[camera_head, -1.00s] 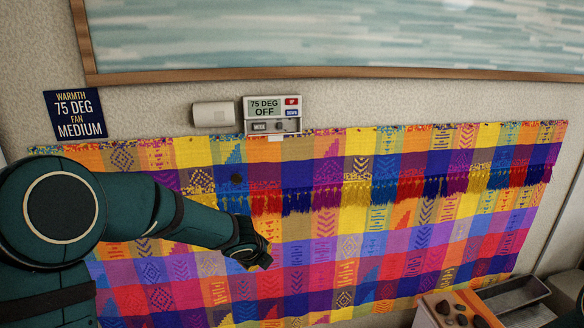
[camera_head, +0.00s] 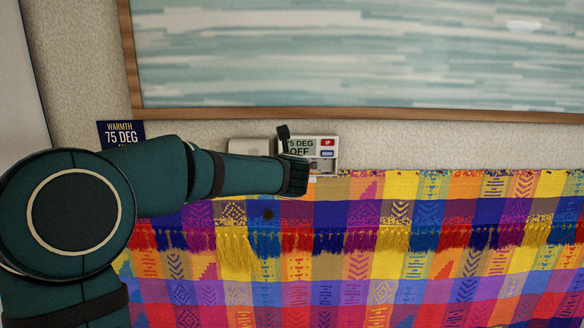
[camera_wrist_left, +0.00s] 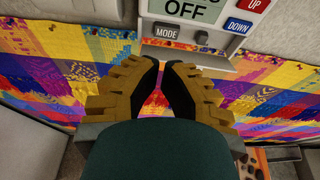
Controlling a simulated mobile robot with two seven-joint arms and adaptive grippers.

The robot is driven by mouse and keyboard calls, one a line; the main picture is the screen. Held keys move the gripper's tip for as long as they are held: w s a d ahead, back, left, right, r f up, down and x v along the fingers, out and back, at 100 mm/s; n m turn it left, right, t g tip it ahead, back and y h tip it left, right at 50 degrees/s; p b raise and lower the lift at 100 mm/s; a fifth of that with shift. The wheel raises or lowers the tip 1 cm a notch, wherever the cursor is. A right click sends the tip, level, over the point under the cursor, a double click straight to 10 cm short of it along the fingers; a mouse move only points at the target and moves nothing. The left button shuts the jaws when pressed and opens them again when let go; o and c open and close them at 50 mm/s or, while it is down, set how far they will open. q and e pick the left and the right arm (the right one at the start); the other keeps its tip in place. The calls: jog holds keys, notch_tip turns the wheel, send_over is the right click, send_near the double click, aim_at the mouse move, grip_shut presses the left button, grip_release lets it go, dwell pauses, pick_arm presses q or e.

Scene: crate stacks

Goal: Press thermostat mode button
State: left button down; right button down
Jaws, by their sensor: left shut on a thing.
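The white thermostat (camera_head: 327,144) is on the wall, its display (camera_head: 300,147) reading 75 DEG OFF, with red UP and blue DOWN buttons at right. My left gripper (camera_head: 284,133) is in front of its lower left part and hides the mode button in the head view. In the left wrist view the grey MODE button (camera_wrist_left: 166,33) sits under the display, just beyond the fingertips (camera_wrist_left: 163,64) of my left gripper. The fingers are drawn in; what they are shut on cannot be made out. Contact with the button is not visible. My right gripper is out of view.
A blue sign (camera_head: 121,134) reads WARMTH 75 DEG; its lower part is hidden by my arm. A white box (camera_head: 249,146) is left of the thermostat. A framed picture (camera_head: 360,60) hangs above, and a colourful fringed cloth (camera_head: 400,260) hangs below.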

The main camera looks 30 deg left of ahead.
pick_arm(q)
jog(key=p+x, duration=0.1)
jog(key=x, duration=0.9)
jog(key=shift+w+d, duration=0.1)
jog(key=shift+d, duration=0.05)
